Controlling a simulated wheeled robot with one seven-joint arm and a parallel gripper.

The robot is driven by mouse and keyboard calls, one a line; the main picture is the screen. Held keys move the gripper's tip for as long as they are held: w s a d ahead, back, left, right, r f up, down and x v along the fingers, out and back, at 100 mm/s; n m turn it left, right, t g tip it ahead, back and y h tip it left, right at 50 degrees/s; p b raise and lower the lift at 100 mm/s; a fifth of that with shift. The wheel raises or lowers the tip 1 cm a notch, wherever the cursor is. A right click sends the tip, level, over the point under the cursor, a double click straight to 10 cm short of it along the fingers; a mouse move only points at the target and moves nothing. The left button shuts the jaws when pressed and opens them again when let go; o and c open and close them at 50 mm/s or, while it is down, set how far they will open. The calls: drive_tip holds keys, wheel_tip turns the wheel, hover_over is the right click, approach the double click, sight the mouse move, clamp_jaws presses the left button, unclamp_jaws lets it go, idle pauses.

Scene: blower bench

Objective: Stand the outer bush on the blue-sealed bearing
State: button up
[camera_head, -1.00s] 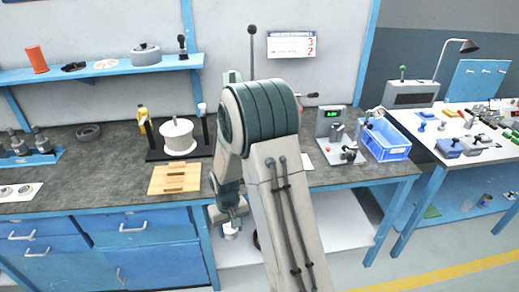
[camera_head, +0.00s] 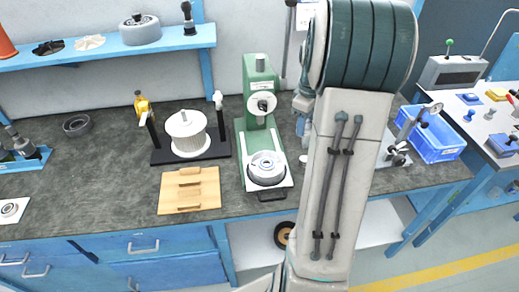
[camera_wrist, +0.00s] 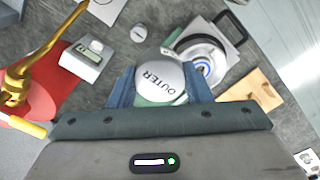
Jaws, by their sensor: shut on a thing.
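My gripper (camera_wrist: 160,90) is shut on the outer bush (camera_wrist: 166,80), a pale round piece with "OUTER" on its end, between two blue fingers in the wrist view. The blue-sealed bearing (camera_wrist: 203,66), with a blue ring at its centre, sits in a dark round part beyond the bush and to its right. The two look apart. In the head view this bearing (camera_head: 266,163) is in the round part on the front plate of the green press (camera_head: 257,95). My arm hides the gripper and the bush there.
A wooden block (camera_head: 189,190) and a white spool-like part (camera_head: 187,133) on a black stand are left of the press. A small display unit (camera_wrist: 88,57) and a red base (camera_wrist: 48,97) show in the wrist view. A blue crate (camera_head: 433,142) is at right.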

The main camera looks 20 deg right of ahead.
drive_tip(key=w+a+f+p, duration=0.1)
drive_tip(key=a+f, duration=0.2)
drive_tip(key=w+a+f+p, duration=0.1)
drive_tip(key=a+f, duration=0.3)
drive_tip(key=w+a+f, duration=0.1)
drive_tip(key=a+f, duration=0.2)
drive_tip(key=shift+a+f+p, duration=0.35)
drive_tip(key=shift+a+p, duration=0.05)
drive_tip(key=shift+f+b, duration=0.55)
drive_tip(key=o, duration=1.1)
drive_tip(key=shift+o, duration=0.2)
drive_tip(key=shift+r, duration=0.2)
